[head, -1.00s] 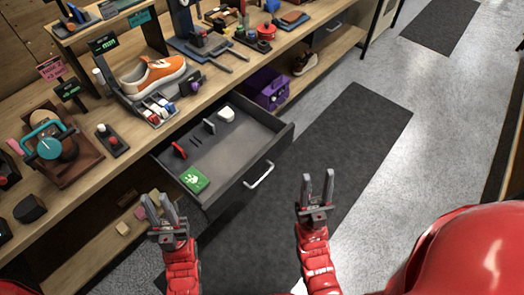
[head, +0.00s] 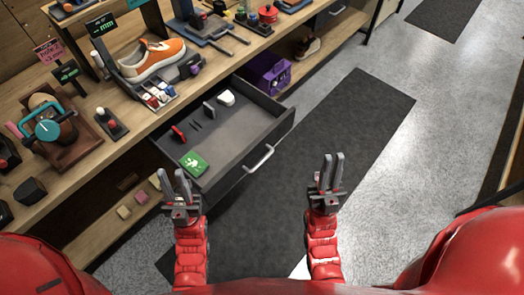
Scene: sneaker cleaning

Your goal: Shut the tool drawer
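The tool drawer (head: 224,163) stands pulled out from under the bench, with a silver bar handle (head: 259,159) on its dark front. Inside lie a green item (head: 194,164), a red-handled tool (head: 178,134), a small dark tool and a white piece (head: 227,98). My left gripper (head: 175,184) is open and empty, in front of the drawer's near left corner. My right gripper (head: 331,170) is open and empty, to the right of the handle over the floor mat. Neither gripper touches the drawer or handle.
The wooden bench (head: 141,113) carries an orange sneaker (head: 150,59), a teal-handled device (head: 47,129) and several tools. A purple box (head: 268,73) sits on the lower shelf. A dark mat (head: 350,115) covers the clear floor right of the drawer.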

